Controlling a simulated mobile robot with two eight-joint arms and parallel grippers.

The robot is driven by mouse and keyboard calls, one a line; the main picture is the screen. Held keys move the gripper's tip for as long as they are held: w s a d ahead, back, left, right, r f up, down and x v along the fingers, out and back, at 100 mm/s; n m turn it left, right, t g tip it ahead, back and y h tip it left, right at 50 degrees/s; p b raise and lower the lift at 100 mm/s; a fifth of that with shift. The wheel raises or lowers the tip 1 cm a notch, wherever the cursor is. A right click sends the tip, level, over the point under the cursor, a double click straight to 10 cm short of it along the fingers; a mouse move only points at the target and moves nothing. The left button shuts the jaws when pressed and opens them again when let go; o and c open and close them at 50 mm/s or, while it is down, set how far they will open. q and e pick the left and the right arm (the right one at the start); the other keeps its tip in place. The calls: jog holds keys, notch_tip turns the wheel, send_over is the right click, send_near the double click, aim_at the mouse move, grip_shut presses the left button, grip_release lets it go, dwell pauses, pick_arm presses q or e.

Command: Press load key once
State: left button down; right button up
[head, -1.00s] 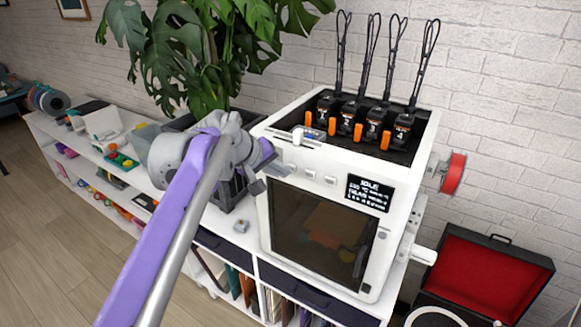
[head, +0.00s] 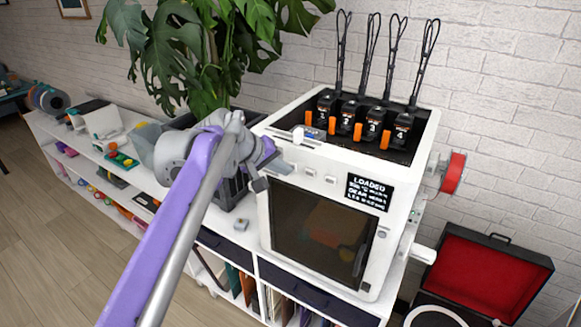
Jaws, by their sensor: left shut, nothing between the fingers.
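The white 3D printer (head: 280,220) stands on the shelf unit. Its small black screen (head: 369,192) reads "LOADED" on the top line; the smaller lines are hard to read. A row of small light keys (head: 320,175) sits on the front panel left of the screen; their labels are too small to read. My left gripper (head: 271,178) is shut and empty at the left end of this row. It hides part of the panel there, and I cannot tell whether it touches a key. My right gripper is not in view.
Several numbered black tool heads (head: 372,130) with cable loops stand on the printer's top. A red spool (head: 453,173) is on its right side. An open red-lined case (head: 485,270) lies at the lower right. A leafy plant (head: 200,60) stands behind my left arm.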

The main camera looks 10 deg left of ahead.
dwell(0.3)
pick_arm(q)
jog(key=shift+s+a, duration=0.3)
jog(key=shift+s, duration=0.45)
jog(key=shift+s, duration=0.1)
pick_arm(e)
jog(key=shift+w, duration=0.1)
pick_arm(q)
jog(key=shift+s+a, duration=0.3)
jog(key=shift+s, duration=0.45)
jog(key=shift+s+a, duration=0.25)
jog(key=shift+s, duration=0.5)
jog(key=shift+s+a, duration=0.3)
jog(key=shift+s, duration=0.45)
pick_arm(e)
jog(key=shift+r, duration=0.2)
pick_arm(q)
jog(key=s+a+f+m+g+y, duration=0.1)
jog(key=s+f+m+y, duration=0.3)
jog(key=s+f, duration=1.9)
jog(key=shift+s+a+f+m+g+y, duration=0.4)
jog(key=shift+f+m, duration=0.35)
jog(key=shift+m, duration=0.25)
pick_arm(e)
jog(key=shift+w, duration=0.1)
